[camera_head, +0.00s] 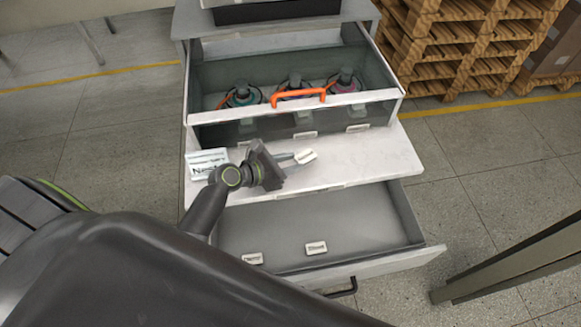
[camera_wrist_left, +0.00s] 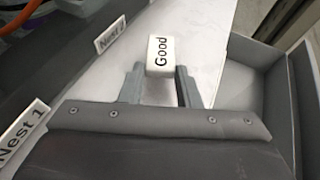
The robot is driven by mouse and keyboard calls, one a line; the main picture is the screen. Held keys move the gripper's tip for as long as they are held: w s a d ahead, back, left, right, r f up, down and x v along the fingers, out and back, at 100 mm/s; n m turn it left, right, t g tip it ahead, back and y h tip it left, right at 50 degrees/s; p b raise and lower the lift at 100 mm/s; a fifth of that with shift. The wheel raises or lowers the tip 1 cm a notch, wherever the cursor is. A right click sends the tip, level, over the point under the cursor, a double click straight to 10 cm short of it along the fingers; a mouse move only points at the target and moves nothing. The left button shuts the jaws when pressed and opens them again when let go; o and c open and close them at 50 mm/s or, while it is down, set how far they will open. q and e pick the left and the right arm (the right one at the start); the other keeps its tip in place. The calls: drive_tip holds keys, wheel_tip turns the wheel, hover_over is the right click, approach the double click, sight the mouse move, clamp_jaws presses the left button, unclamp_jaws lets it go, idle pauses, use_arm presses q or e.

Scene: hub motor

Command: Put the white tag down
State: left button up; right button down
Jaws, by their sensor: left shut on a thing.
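The white tag (camera_head: 306,157) is a small block, and in the left wrist view the tag (camera_wrist_left: 160,54) reads "Good". My left gripper (camera_head: 294,161) is shut on it, with the tag at the fingertips; the left wrist view shows the gripper's two fingers (camera_wrist_left: 160,80) on either side of its lower end. The gripper and tag are over the white shelf surface (camera_head: 365,155), between the upper and lower drawers. I cannot tell whether the tag touches the surface. My right gripper is not in view.
The open upper drawer (camera_head: 228,116) has an orange handle (camera_head: 298,96) and holds three motor-like parts. The lower drawer (camera_head: 385,220) is open, with two small white tags (camera_head: 316,248) inside. A white card (camera_head: 205,158) lies at the shelf's left. The shelf's right side is clear.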

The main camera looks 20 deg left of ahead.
use_arm(q)
drive_tip(key=shift+f, duration=1)
drive_tip(key=shift+f, duration=0.15)
drive_tip(key=o, duration=1)
drive_tip(key=shift+c, duration=0.2)
drive_tip(key=shift+r, duration=0.25)
drive_tip(key=v, duration=1.2)
drive_tip(key=shift+f, duration=0.1)
drive_tip(key=shift+f, duration=0.1)
